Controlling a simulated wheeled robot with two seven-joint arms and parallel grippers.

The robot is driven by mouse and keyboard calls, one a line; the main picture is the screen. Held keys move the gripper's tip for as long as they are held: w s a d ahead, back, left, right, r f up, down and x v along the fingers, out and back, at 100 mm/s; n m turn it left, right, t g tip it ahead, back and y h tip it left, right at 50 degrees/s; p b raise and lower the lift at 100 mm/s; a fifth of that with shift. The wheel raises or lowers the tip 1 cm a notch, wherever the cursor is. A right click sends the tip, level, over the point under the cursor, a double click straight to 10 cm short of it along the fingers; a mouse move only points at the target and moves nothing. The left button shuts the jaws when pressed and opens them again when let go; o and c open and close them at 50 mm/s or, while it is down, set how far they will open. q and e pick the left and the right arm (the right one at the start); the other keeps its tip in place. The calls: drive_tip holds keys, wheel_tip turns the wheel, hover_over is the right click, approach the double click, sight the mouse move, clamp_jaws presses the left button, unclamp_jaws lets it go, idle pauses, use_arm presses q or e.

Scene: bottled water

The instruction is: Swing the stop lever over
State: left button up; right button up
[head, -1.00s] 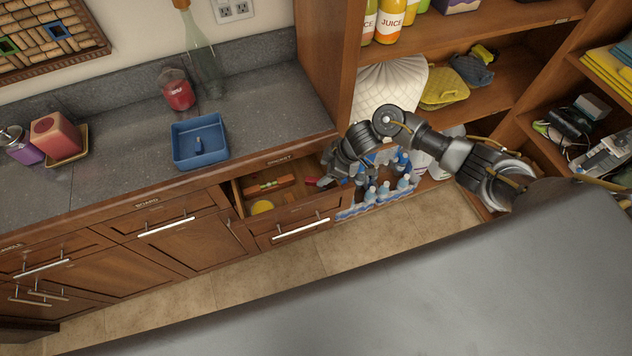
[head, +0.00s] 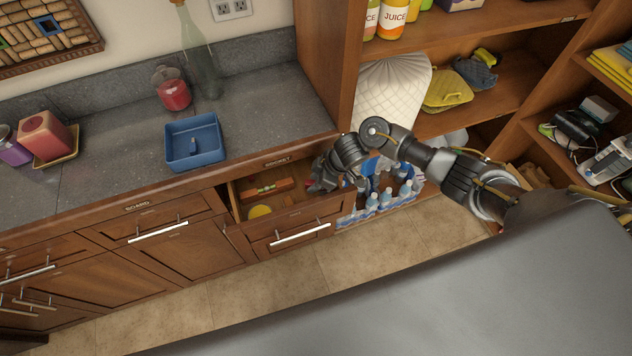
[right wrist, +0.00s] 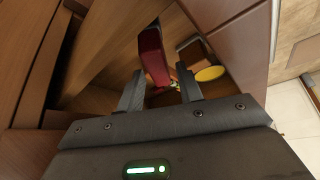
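A red bar (right wrist: 152,55), which looks like the stop lever, shows in the right wrist view inside the open drawer (head: 301,213). My right gripper (right wrist: 160,92) is open, its two dark fingers apart, with the lower end of the red bar appearing between or just beyond them. I cannot tell if they touch it. In the head view my right gripper (head: 322,182) is over the right end of the drawer, and the red bar is hidden there. My left gripper is not in view.
The drawer also holds a wooden block (head: 268,188) with coloured parts and a yellow disc (head: 259,211). Bottled water (head: 384,198) stands right of the drawer, close under my right arm. A blue tray (head: 195,142) sits on the counter above.

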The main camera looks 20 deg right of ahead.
drive_tip(key=c, duration=0.5)
